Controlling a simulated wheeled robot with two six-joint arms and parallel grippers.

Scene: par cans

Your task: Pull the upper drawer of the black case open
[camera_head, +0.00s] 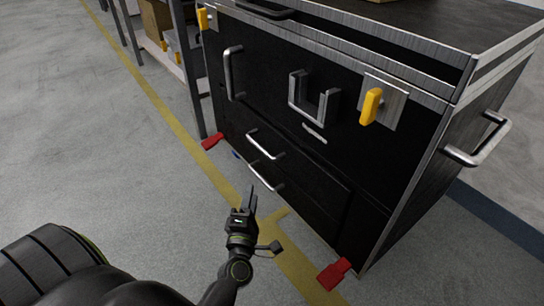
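The black case (420,140) stands at the right with its front facing my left arm. Low on its front are two drawers with silver bar handles. The upper drawer handle (265,143) sits just above the lower drawer handle (265,173). Both drawers look shut. My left gripper (249,192) is in front of the case, below the lower handle in the picture, apart from both handles. Its fingers point up the picture toward the case and look parted, with nothing between them. My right gripper is out of view.
Yellow latches (371,106) and a larger silver handle (233,73) are higher on the case front. Red wheel pedals (334,274) stick out at its base. A shelf rack (190,75) stands beyond the case. The floor (110,170) at left is clear.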

